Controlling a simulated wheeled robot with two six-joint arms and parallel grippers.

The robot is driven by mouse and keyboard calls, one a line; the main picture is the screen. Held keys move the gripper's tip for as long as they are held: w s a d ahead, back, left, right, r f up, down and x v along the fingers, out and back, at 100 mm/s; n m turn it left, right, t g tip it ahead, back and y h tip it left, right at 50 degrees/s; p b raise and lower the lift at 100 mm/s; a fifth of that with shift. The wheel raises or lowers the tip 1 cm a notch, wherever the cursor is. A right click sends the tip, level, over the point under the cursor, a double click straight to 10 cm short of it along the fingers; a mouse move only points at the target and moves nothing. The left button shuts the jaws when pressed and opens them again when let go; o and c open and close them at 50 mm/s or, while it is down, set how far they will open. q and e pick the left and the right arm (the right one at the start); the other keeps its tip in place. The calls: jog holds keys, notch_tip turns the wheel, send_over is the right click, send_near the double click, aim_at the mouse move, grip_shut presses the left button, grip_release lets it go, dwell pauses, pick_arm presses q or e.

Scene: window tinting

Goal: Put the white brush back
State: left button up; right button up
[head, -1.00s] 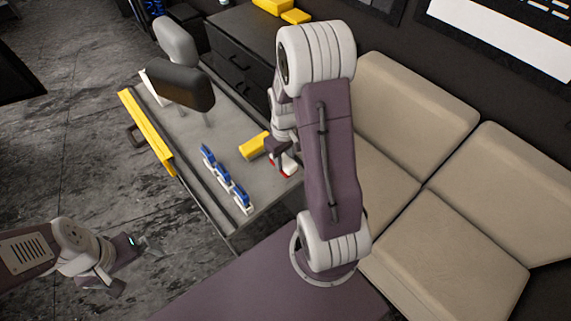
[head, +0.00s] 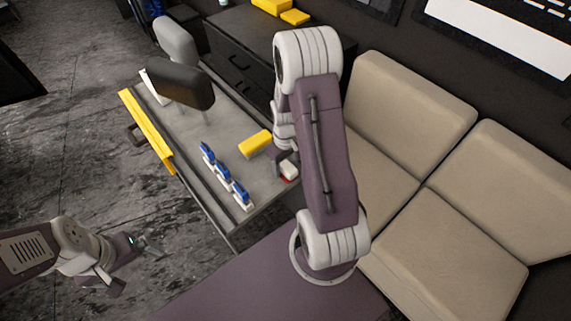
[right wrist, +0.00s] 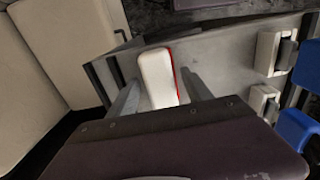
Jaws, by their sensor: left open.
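The white brush (head: 289,171), with a red edge, lies on the grey tray-like table (head: 215,118) near its right front edge. In the right wrist view the brush (right wrist: 158,78) shows between the two fingers of my right gripper (right wrist: 161,82). The fingers stand apart, one on each side of it, and look open. In the head view my right gripper (head: 281,152) is just above and behind the brush, partly hidden by my arm. My left gripper (head: 150,246) is open and empty over the floor at the lower left, away from the table.
A yellow block (head: 255,143) lies beside the brush. Several blue-and-white tools (head: 222,178) stand in a row to the left. A yellow bar (head: 147,132) runs along the table's left edge. Two padded headrests (head: 180,87) stand at the back. Beige seats (head: 430,220) are at right.

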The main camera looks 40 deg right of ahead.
aim_at(285, 164)
jog(key=shift+w, duration=0.1)
notch_tip(285, 164, up, 12)
jog(key=r, duration=0.1)
jog(key=s+a+f, duration=0.1)
jog(key=s+a, duration=0.2)
jog(key=a, duration=0.3)
jog(key=s+a+m+t, duration=0.1)
jog(key=s+a, duration=0.3)
jog(key=a, duration=0.2)
jog(key=shift+a+f+p, duration=0.15)
jog(key=shift+f+p, duration=0.15)
jog(key=shift+f, duration=0.1)
jog(key=shift+s+a, duration=0.1)
jog(key=shift+s, duration=0.05)
dwell(0.4)
